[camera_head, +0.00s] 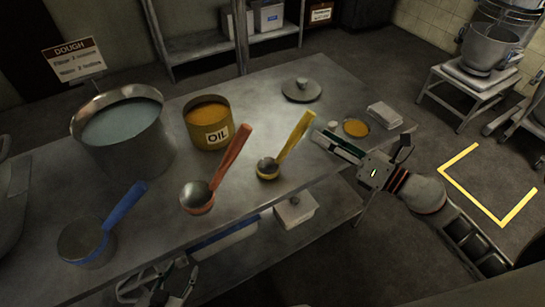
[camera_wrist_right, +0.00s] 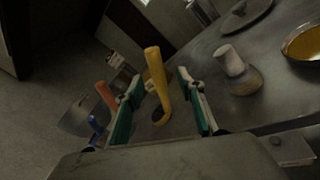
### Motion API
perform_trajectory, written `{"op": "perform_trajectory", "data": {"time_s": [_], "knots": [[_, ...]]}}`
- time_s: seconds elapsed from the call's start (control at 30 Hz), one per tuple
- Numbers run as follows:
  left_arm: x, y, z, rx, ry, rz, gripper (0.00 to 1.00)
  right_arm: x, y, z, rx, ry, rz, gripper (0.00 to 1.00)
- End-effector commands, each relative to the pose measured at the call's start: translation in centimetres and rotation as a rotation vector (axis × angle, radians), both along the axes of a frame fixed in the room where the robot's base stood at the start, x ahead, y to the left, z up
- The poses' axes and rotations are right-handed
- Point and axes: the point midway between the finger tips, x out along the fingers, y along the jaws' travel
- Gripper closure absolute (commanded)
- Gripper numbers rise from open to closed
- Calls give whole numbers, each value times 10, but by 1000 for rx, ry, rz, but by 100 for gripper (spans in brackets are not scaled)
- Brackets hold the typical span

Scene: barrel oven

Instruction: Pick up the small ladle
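Three ladles rest on the metal table. The yellow-handled one (camera_head: 292,139) looks smallest, its bowl at the lower left and its handle rising to the right. The red ladle (camera_head: 228,160) and the larger blue ladle (camera_head: 100,228) are to its left. My right gripper (camera_head: 362,142) is open and empty, right of the yellow handle and apart from it. In the right wrist view the yellow handle (camera_wrist_right: 157,75) shows between the open fingers (camera_wrist_right: 162,105), beyond their tips. My left gripper (camera_head: 158,284) is open and empty at the table's front edge.
A large pot (camera_head: 122,134) and an oil tin (camera_head: 208,123) stand behind the ladles. A round lid (camera_head: 301,91), a dish of orange stuff (camera_head: 355,128) and a white container (camera_head: 384,114) are at the right end. A white shaker-like object (camera_wrist_right: 236,64) stands near my right gripper.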

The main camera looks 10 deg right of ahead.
Motion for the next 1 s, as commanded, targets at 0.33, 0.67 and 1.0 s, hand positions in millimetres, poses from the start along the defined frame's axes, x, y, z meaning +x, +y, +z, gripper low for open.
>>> {"op": "perform_trajectory", "data": {"time_s": [0.33,0.67,1.0], "knots": [[-1,-1,13,-1,-1,-1,60,24,21,3,-4,-5,0,62],[3,-2,28,-4,-13,-1,60,54,51,1,-3,-2,0,62],[5,-1,29,-3,-16,0,60,56,53,-1,-4,-1,0,75]]}}
